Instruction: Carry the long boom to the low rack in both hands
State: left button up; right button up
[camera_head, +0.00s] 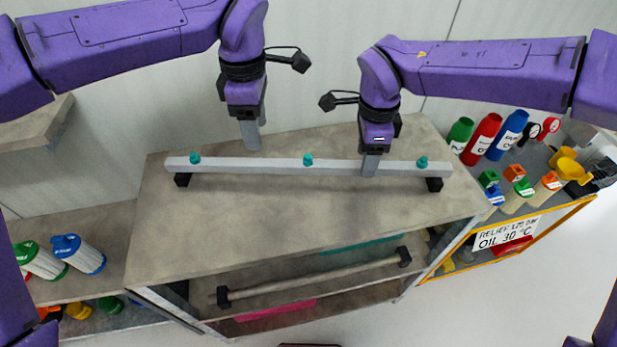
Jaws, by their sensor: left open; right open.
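The long boom (265,166) is a pale grey bar with several teal knobs on top. It lies across two black supports on the grey tabletop (215,235). My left gripper (253,143) is open, pointing down just behind the boom, left of its middle knob. My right gripper (370,167) is open at the boom, between the middle and right knobs; its finger overlaps the bar in the view, and I cannot tell whether it touches. A low shelf (335,287) under the tabletop holds a grey rod (310,277) on black end pieces; I cannot tell whether this is the low rack.
A side shelf with coloured bottles (483,138) and a sign (505,234) stands at the right. Pink (275,310) and teal (360,246) items lie below the tabletop. The tabletop's front is clear.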

notch_tip(320, 180, up, 9)
jog(key=shift+f, duration=0.15)
dwell(0.4)
